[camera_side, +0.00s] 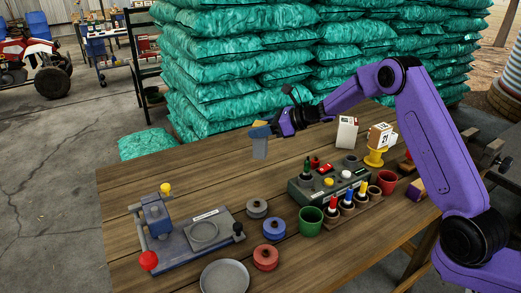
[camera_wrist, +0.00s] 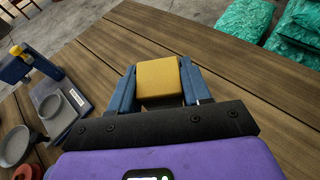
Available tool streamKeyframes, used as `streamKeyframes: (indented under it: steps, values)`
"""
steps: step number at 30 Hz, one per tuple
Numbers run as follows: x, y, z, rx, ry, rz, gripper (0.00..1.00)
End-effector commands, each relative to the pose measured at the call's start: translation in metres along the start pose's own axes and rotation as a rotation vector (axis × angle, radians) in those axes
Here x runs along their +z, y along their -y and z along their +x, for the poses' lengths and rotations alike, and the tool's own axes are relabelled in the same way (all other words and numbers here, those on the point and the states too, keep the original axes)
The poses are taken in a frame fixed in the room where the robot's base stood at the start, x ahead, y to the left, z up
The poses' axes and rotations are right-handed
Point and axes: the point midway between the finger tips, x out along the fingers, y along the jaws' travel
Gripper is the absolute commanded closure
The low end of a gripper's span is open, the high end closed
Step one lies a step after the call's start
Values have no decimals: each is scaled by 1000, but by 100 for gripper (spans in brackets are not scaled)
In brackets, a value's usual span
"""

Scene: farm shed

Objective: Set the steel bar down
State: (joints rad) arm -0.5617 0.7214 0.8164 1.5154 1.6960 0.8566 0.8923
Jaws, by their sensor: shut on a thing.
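My gripper (camera_side: 262,131) is at the middle of the side view, held above the far part of the wooden table. The bar's lower end appears to be clear of the table. In the wrist view my gripper (camera_wrist: 158,77) has one blue finger on each side of the yellow end of the steel bar (camera_wrist: 158,82); the grey part is hidden there.
The wooden table (camera_side: 130,184) has free room below and left of the bar. A clamp-like fixture (camera_side: 157,222), a grey plate (camera_side: 225,277) and several round pieces stand nearer the camera. A green control box (camera_side: 310,190) stands right. Green sacks (camera_side: 215,75) are stacked behind.

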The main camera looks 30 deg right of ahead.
Motion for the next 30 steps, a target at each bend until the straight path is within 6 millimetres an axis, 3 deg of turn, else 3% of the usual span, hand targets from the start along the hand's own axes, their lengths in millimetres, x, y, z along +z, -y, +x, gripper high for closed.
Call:
streamKeyframes:
  steps: [15,27,28,30]
  values:
    - [-48,0,20,-2,2,0,93]
    - [-52,1,22,-2,2,0,93]
    - [-53,0,22,-2,1,0,46]
    - [-53,0,22,-2,1,0,27]
